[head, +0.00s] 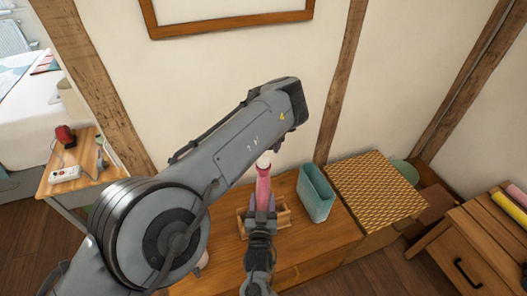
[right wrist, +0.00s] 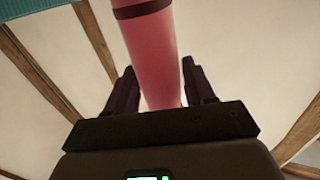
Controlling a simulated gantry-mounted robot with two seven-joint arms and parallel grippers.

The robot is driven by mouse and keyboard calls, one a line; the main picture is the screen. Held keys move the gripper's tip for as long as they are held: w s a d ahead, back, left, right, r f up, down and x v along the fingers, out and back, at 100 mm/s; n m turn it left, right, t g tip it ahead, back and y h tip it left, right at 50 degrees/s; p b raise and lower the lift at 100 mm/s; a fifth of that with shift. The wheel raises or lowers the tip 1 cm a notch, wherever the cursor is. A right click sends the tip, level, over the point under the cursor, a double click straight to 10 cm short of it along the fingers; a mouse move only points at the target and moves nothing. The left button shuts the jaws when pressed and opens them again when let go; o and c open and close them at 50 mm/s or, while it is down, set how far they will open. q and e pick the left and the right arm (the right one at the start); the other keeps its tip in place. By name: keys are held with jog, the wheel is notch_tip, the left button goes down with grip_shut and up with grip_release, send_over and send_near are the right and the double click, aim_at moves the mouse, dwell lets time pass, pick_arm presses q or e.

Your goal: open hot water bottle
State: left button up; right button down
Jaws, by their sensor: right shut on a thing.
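The pink hot water bottle (head: 263,187) stands roughly upright above the wooden cabinet, with a pale top end (head: 264,161). My right gripper (head: 262,210) is shut on its lower part. In the right wrist view the pink bottle (right wrist: 168,55), with a dark band, runs up between the two dark fingers of the gripper (right wrist: 160,68). My left arm crosses the head view from the left, and dark purple parts of what seems to be my left gripper (head: 287,138) show under its far end, close above the bottle's top. Its jaws are mostly hidden.
A small wooden tray (head: 283,216) sits on the cabinet (head: 318,240) around the bottle's base. A teal bin (head: 316,194) stands just to the right, then a patterned yellow box (head: 375,188). At left, a side table (head: 48,186) holds a power strip (head: 65,174) and a red item (head: 65,135).

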jog(key=shift+c, duration=1.6)
grip_release()
jog(key=shift+s, duration=0.15)
jog(key=s, duration=0.3)
jog(key=s+p, duration=0.1)
jog(key=s, duration=0.6)
jog(key=shift+s+a, duration=0.25)
jog(key=shift+c, duration=0.4)
